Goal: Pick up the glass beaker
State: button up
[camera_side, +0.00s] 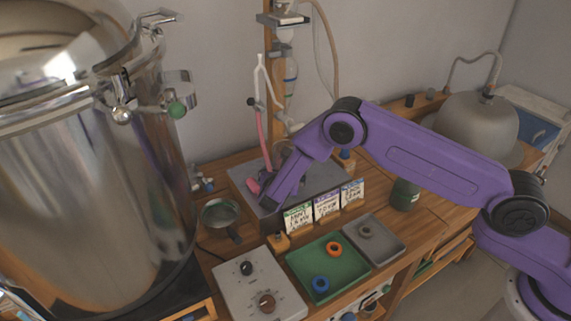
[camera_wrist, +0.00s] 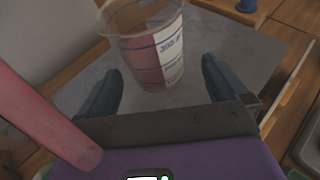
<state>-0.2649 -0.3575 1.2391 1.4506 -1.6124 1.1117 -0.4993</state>
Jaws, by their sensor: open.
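The glass beaker (camera_wrist: 150,48) stands upright on a grey plate in the wrist view, clear with a pinkish part and a white label band with blue print. My gripper (camera_wrist: 160,82) is open, with one dark finger on each side of the view and the beaker just ahead of the gap between them. In the side view my gripper (camera_side: 272,198) is low over the grey plate (camera_side: 331,177), and my purple arm hides most of the beaker there. I cannot tell whether the fingers touch the beaker.
A pink tube (camera_wrist: 45,120) hangs close at the left in the wrist view. Three labelled cards (camera_side: 326,205) stand in front of the plate. A green tray (camera_side: 303,262) with rings and a grey control box (camera_side: 258,290) lie nearer. A large steel vessel (camera_side: 90,170) fills the left.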

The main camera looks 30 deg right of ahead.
jog(key=x, duration=0.4)
jog(key=shift+w+d, duration=0.1)
jog(key=shift+w, duration=0.45)
jog(key=shift+r, duration=0.1)
jog(key=shift+c, duration=0.3)
jog(key=c, duration=1.1)
jog(key=shift+r, duration=0.25)
jog(key=shift+r, duration=0.45)
jog(key=shift+s+r, duration=0.1)
jog(key=shift+s, duration=0.05)
jog(key=s+a, duration=0.7)
jog(key=s, duration=0.1)
jog(key=s+a, duration=0.6)
jog(key=s, duration=0.2)
jog(key=s+a, duration=0.7)
jog(key=s, duration=0.1)
jog(key=shift+a, duration=0.3)
